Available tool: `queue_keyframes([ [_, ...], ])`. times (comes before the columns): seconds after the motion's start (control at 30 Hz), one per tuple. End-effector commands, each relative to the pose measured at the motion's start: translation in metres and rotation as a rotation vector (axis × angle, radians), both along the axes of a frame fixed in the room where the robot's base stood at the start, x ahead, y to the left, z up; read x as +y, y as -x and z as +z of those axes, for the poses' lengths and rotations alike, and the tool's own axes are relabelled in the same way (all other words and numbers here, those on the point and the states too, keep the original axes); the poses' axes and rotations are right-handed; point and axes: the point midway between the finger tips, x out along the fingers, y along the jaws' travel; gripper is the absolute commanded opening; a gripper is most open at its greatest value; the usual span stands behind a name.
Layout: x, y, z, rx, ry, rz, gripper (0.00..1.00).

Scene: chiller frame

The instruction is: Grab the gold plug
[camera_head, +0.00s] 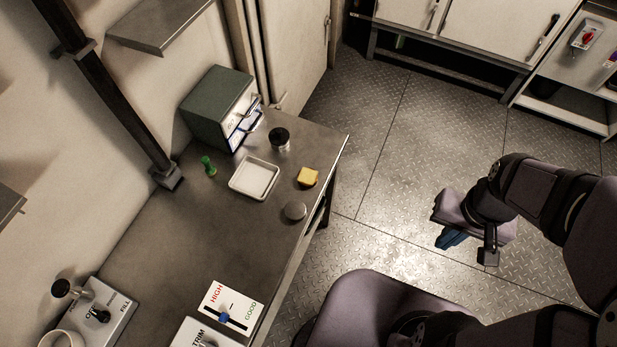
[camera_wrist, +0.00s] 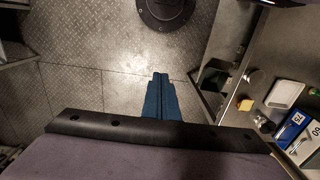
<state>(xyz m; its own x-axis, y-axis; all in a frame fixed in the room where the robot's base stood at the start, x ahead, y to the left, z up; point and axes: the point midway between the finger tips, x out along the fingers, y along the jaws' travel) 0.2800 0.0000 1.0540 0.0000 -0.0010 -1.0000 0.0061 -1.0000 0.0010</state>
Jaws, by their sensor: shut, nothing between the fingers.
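A small gold-yellow block (camera_head: 307,177), the only gold-coloured thing I make out in the head view, lies on the metal bench (camera_head: 190,225) near its right edge. It is just right of a white tray (camera_head: 254,178); I cannot tell for sure that it is a plug. My gripper (camera_head: 450,239) is off to the right of the bench, over open floor and well apart from the block. In the wrist view its blue fingers (camera_wrist: 160,80) are together with nothing between them. The bench items there are small, at the right side.
A grey-green box (camera_head: 215,105) stands at the bench's back, with a black-lidded jar (camera_head: 279,139) and a green piece (camera_head: 208,166) nearby. A grey disc (camera_head: 294,211) lies near the edge. A HIGH/GOOD panel (camera_head: 231,306) is at the front. The floor between bench and gripper is clear.

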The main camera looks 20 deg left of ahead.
Motion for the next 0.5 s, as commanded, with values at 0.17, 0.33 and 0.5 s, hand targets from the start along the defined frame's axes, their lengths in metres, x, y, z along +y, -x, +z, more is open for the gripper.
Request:
queue_keyframes([
  [0.17, 0.0, 0.0, 0.0, 0.0, 0.0, 0.0, 0.05],
  [0.33, 0.0, 0.0, 0.0, 0.0, 0.0, 0.0, 0.45],
  [0.5, 0.0, 0.0, 0.0, 0.0, 0.0, 0.0, 0.69],
])
